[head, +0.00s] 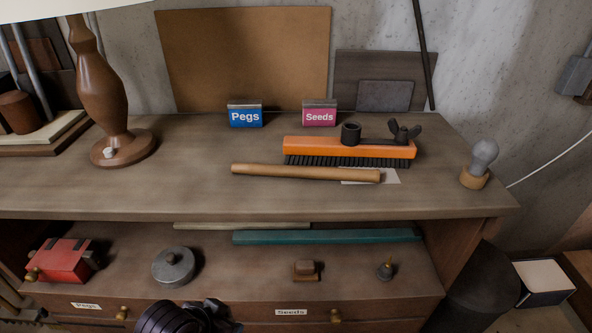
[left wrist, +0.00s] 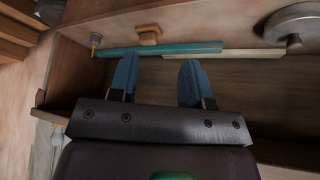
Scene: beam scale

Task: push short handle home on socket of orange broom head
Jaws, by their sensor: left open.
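The orange broom head (head: 349,147) lies on the bench top, its dark bristles facing the front. A black bracket on it carries an open round socket (head: 350,133) and a black wing nut (head: 404,131) at its right. The short wooden handle (head: 300,172) lies on the bench in front of the bristles, apart from the socket. Its right end is over a pale card (head: 385,177). My left gripper (left wrist: 157,82) is open and empty in the left wrist view, with blue fingers. In the head view only a dark part of my left arm shows at the bottom edge.
Pegs (head: 245,114) and Seeds (head: 320,113) boxes stand behind. A lamp (head: 105,90) is at left, a grey-topped wooden piece (head: 478,163) at right. The bench's left middle is clear.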

